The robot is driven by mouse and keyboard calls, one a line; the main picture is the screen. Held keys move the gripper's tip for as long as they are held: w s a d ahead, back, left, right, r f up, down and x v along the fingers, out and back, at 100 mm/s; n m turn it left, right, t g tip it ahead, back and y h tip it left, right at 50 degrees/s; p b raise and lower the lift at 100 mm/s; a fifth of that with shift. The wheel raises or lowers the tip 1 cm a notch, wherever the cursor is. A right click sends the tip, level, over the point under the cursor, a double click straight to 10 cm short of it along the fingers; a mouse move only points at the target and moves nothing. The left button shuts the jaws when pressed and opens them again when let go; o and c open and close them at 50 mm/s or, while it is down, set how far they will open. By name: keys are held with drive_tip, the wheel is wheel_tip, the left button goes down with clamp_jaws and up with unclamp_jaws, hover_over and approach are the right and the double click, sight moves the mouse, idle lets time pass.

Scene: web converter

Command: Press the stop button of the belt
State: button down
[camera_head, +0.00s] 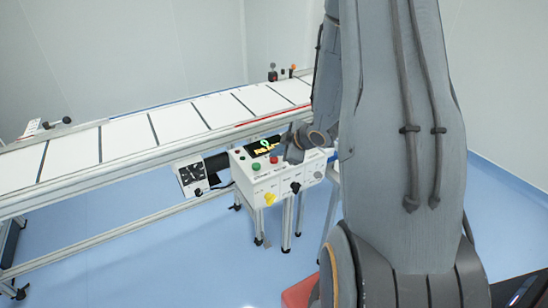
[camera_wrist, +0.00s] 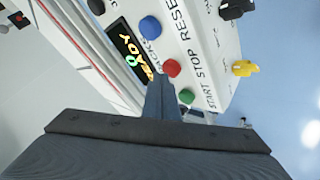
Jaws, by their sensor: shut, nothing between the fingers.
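The belt's control box (camera_head: 262,185) is white and stands at the near side of the conveyor. Its red button (camera_wrist: 172,67) lies beside the printed word STOP in the wrist view. This red button also shows in the head view (camera_head: 273,160). My gripper (camera_wrist: 160,80) is shut and empty, its tips over the panel close beside the red button. I cannot tell whether they touch it. A green button (camera_wrist: 187,96) lies by START, just right of the fingers, and a blue button (camera_wrist: 150,27) by RESET. In the head view my wrist hides part of the panel.
A lit display (camera_wrist: 131,50) lies left of the buttons. A yellow knob (camera_wrist: 243,68) and a black knob (camera_wrist: 235,8) stick out from the box's front. The conveyor belt (camera_head: 125,136) runs behind the box. Blue floor (camera_head: 140,245) is open in front.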

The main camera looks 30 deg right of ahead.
sight(276, 160)
drive_tip(key=shift+r+p, duration=0.3)
drive_tip(key=shift+r, duration=0.2)
wheel_tip(276, 160, up, 5)
drive_tip(key=p, duration=0.4)
drive_tip(key=shift+p, duration=0.3)
idle(0.6)
drive_tip(key=shift+a+r, duration=0.15)
drive_tip(key=s+a+r+m+g+h+b, duration=0.1)
drive_tip(key=s+a+r+m+g+b, duration=0.1)
drive_tip(key=s+a+m, duration=0.4)
drive_tip(key=s+a+r+m+g+h+b, duration=0.1)
drive_tip(key=s+a+m+g, duration=0.4)
drive_tip(key=s+a, duration=0.6)
drive_tip(key=s+r+b, duration=0.1)
drive_tip(key=s+r, duration=0.1)
drive_tip(key=s, duration=0.2)
drive_tip(key=shift+s+a+r+m+g, duration=0.2)
drive_tip(key=shift+s+r+m+g, duration=0.1)
drive_tip(key=shift+r+m, duration=0.1)
